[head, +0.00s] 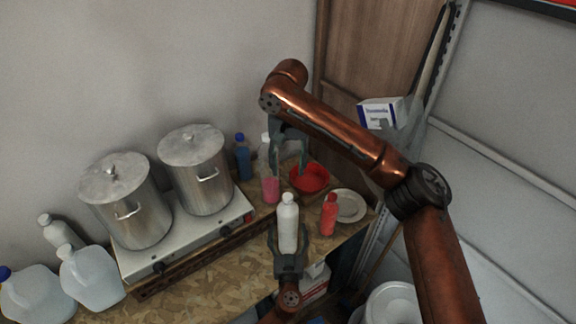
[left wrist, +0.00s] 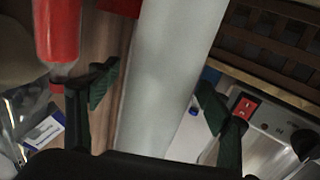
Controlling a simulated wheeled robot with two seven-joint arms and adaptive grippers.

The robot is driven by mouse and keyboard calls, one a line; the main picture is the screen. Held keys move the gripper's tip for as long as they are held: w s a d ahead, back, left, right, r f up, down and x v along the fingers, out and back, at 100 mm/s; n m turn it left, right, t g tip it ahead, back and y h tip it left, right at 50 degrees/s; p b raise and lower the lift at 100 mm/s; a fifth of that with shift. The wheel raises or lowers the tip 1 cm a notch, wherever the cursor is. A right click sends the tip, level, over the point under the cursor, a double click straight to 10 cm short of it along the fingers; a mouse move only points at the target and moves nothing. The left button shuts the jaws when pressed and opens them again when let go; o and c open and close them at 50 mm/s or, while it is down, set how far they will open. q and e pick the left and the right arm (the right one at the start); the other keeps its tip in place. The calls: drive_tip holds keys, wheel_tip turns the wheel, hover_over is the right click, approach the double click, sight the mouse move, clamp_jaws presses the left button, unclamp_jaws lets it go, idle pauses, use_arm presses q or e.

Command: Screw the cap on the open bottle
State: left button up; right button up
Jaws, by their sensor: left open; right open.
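A white bottle (head: 288,228) stands upright near the front edge of the wooden table. My left gripper (head: 288,238) is open, with a finger on either side of it. In the left wrist view the bottle's pale body (left wrist: 165,85) fills the space between the spread fingers; I cannot tell whether they touch it. My right gripper (head: 289,165) is open and empty, pointing down above and behind the white bottle, near a clear bottle with pink liquid (head: 270,188). Its fingers partly cover that bottle. I see no loose cap, and cannot tell which bottle is open.
A red bottle (head: 328,216) stands close right of the white bottle, with a white plate (head: 352,207) and red bowl (head: 312,180) behind. A blue bottle (head: 242,160) stands farther back. Two steel pots (head: 127,205) on a hotplate (head: 150,255) and clear jugs (head: 90,275) fill the left.

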use_arm(q)
drive_tip(key=s, duration=1.2)
drive_tip(key=shift+d, duration=0.15)
